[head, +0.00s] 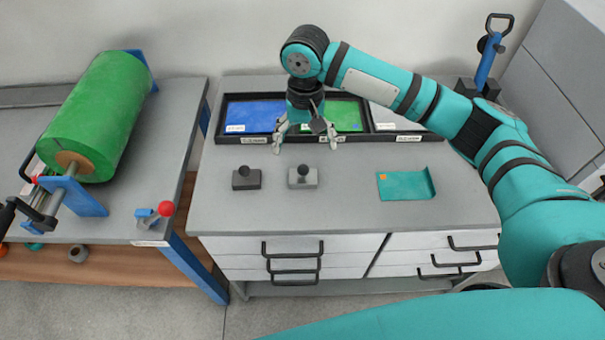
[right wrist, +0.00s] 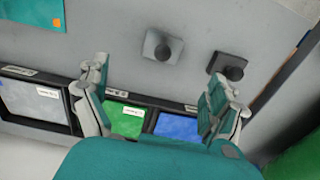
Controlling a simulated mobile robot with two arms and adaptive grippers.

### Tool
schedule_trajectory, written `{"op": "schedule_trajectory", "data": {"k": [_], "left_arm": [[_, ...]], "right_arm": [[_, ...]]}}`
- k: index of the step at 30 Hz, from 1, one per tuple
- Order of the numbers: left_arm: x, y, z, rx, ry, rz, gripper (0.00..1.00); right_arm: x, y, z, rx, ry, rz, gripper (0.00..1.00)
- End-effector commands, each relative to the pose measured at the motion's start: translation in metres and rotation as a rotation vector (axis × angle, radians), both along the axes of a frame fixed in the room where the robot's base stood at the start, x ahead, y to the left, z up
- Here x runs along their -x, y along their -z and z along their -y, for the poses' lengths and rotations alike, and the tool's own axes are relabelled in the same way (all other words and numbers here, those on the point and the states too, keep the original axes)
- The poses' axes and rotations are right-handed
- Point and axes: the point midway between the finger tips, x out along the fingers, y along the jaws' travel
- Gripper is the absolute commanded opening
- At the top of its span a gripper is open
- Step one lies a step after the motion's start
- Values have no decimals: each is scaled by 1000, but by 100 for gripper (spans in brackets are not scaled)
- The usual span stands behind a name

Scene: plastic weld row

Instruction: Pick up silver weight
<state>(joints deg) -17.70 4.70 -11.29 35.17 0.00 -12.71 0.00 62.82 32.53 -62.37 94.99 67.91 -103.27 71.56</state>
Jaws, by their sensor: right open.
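The silver weight (head: 302,178), a light grey block with a dark round knob, stands on the grey bench top. It also shows in the right wrist view (right wrist: 152,46). A similar but darker weight (head: 246,179) stands to its left. My right gripper (head: 305,146) is open and empty, pointing down over the front of the trays, behind the silver weight and apart from it. In the right wrist view the silver weight lies beyond the spread fingers (right wrist: 158,75), roughly between them. My left gripper is not in view.
Black-rimmed trays with blue (head: 254,115), green (head: 344,114) and pale sheets stand along the back. A teal bent sheet (head: 406,185) lies to the right. A green roll (head: 97,115) is on the left bench. The bench front is clear.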

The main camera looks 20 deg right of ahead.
Motion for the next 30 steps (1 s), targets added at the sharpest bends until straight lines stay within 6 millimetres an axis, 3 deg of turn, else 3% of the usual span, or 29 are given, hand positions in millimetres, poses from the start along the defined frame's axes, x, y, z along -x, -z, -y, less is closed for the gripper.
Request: {"op": "schedule_trajectory", "data": {"k": [3, 9, 17, 24, 30], "left_arm": [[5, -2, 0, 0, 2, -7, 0], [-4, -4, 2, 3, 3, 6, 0], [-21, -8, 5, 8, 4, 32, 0], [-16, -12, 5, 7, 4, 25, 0], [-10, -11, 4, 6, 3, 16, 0]], "right_arm": [[1, 27, 0, 1, 1, -3, 94], [0, 58, 0, 0, 0, 0, 94], [1, 78, -2, 0, -1, -2, 94], [2, 112, -4, 0, -2, 1, 94], [2, 119, -4, 0, -2, 2, 94]]}}
